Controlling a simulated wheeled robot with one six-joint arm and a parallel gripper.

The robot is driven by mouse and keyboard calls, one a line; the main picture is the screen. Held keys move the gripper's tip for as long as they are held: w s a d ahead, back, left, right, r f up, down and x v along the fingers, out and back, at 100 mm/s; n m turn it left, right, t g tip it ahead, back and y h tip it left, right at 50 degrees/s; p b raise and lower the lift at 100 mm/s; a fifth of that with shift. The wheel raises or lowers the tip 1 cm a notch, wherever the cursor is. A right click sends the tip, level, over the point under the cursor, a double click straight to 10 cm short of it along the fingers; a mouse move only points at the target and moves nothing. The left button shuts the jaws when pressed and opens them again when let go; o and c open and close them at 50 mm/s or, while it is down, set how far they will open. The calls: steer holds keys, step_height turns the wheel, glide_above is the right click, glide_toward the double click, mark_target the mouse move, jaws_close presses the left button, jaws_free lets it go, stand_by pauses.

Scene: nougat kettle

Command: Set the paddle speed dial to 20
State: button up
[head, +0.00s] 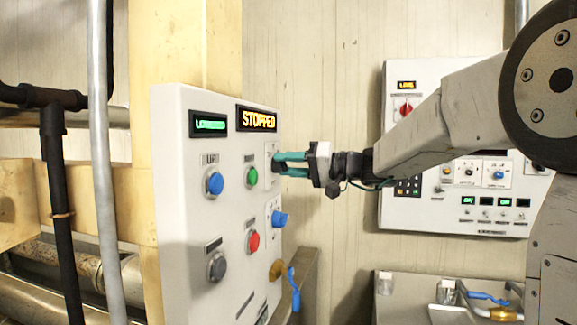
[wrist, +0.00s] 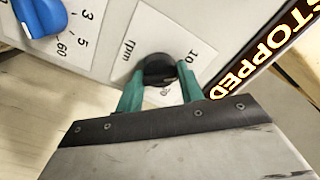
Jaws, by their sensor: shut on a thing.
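The paddle speed dial is the black round knob (wrist: 159,69) on a white plate marked "rpm" in the wrist view. A "10" mark shows beside it; its other marks are mostly hidden by the jaws, and I cannot read its setting. My gripper (wrist: 157,80) has its two green fingers on either side of the knob, shut on it. In the head view my gripper (head: 278,164) reaches the right side of the white control panel (head: 180,135), where the fingers hide most of the dial.
The panel has a "STOPPED" display (head: 257,118), a green "LOWERED" display (head: 210,122), blue (head: 214,183), green (head: 251,177), red (head: 254,242) and grey (head: 217,267) buttons. A blue knob (head: 280,219) sits just below my gripper. A second panel (head: 400,215) stands behind my arm.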

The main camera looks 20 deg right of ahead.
steer(key=shift+f+m, duration=0.1)
steer(key=shift+m, duration=4)
steer(key=o, duration=1)
steer(key=v, duration=0.8)
